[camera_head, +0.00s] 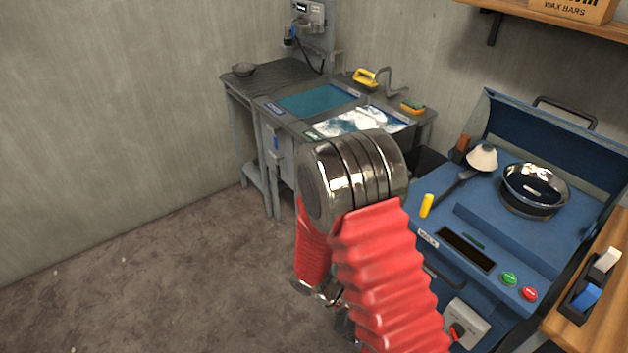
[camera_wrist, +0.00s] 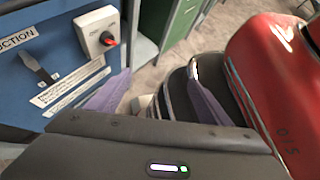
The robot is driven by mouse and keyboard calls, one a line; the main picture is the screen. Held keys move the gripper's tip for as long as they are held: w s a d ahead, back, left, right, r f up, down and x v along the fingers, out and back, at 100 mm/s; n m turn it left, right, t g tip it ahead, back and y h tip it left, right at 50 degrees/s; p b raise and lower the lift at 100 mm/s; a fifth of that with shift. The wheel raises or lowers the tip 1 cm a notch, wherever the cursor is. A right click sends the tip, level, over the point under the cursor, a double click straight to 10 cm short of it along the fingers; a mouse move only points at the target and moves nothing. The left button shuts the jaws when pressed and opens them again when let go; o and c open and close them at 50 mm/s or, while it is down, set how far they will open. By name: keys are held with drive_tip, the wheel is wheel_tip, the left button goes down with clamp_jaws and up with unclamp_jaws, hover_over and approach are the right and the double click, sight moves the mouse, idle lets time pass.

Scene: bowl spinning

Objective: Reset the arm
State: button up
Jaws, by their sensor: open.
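My red-sleeved arm (camera_head: 385,265) rises from the bottom of the head view, bends at a shiny metal joint (camera_head: 350,175), and comes back down. Its end is mostly hidden behind the arm in that view. In the wrist view my gripper (camera_wrist: 152,98) shows two purple-grey fingers spread apart, with nothing seen between them. The fingers are beside the blue machine's front, and a red and black part of my own body is close on the right.
A blue machine (camera_head: 440,225) stands at right, holding a metal bowl (camera_head: 535,187) and a white-tipped tool (camera_head: 482,157). Its red-knobbed switch box (camera_wrist: 99,35) is near my gripper. A sink bench (camera_head: 270,88) is behind. The floor at left (camera_head: 150,270) is clear.

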drive_tip(key=a+r+m+t+y, duration=0.2)
drive_tip(key=a+r+m+y, duration=0.15)
drive_tip(key=r+m, duration=0.4)
drive_tip(key=a+r+m+t+y, duration=0.2)
drive_tip(key=r+m+y, duration=0.25)
drive_tip(key=r, duration=0.55)
drive_tip(key=s+d+r+m+t+y, duration=0.2)
drive_tip(key=r+t, duration=0.4)
drive_tip(key=r, duration=1)
drive_tip(key=shift+s+d+m, duration=0.4)
drive_tip(key=shift+d, duration=0.3)
